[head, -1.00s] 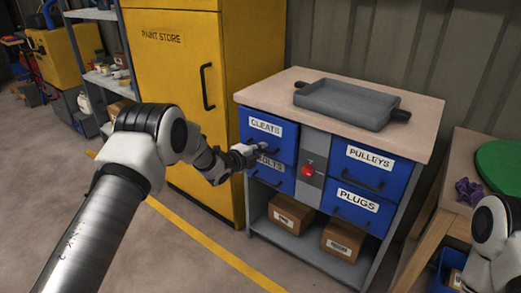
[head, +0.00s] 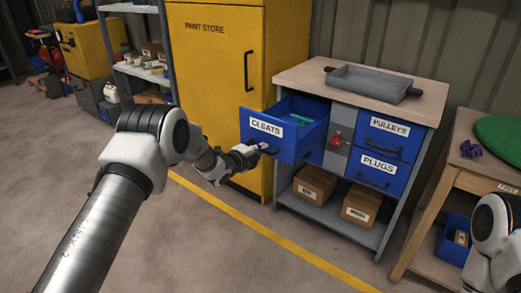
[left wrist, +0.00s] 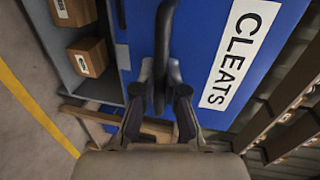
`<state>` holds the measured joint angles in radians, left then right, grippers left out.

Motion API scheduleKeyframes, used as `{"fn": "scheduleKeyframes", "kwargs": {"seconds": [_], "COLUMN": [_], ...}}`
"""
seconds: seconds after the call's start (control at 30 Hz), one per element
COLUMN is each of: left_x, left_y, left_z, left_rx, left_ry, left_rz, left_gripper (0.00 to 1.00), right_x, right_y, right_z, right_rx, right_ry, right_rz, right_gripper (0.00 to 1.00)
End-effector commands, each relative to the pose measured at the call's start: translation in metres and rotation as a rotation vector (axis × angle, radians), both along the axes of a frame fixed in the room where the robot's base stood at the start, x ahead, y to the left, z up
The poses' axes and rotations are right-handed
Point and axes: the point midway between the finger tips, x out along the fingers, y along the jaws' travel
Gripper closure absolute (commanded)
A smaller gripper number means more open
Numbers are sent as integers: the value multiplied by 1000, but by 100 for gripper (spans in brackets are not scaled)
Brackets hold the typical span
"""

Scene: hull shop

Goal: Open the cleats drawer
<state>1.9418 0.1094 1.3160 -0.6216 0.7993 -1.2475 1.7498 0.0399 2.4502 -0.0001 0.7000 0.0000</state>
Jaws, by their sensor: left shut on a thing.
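The blue cleats drawer (head: 270,135) is pulled well out of the workbench (head: 400,107) in the head view, with something teal inside it. Its white label reads CLEATS. My left gripper (head: 262,150) is at the drawer's front, shut on the dark drawer handle. In the left wrist view the fingers (left wrist: 160,95) close around the handle (left wrist: 163,60), beside the CLEATS label on the blue front (left wrist: 200,50). My right gripper is not in view; only part of my right arm shows at the lower right of the head view.
The pulleys drawer (head: 394,135) and plugs drawer (head: 382,172) are shut. A red knob (head: 336,141) sits between the drawer columns. A grey tray (head: 365,83) lies on top. Boxes (head: 314,184) stand on the lower shelf. The yellow paint store (head: 215,80) stands left. Floor in front is clear.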

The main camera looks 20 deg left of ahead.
Motion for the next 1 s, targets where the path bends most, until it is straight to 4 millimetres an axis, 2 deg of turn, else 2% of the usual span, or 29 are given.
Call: {"fn": "scheduleKeyframes", "kwargs": {"seconds": [0.47,0.5,0.57,0.87,1.0], "left_x": [0,0,0,0,-11], "left_y": [0,0,0,0,5], "left_z": [0,0,0,1,4], "left_rx": [1,1,1,0,0], "left_ry": [-1,-1,-1,-1,0], "left_rz": [0,0,0,0,1], "left_gripper": [100,82,63,63,63], "right_x": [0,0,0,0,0], "right_y": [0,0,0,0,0], "right_z": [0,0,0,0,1], "right_rx": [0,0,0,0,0], "right_ry": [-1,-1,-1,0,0], "right_rz": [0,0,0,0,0], "right_gripper": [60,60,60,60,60]}}
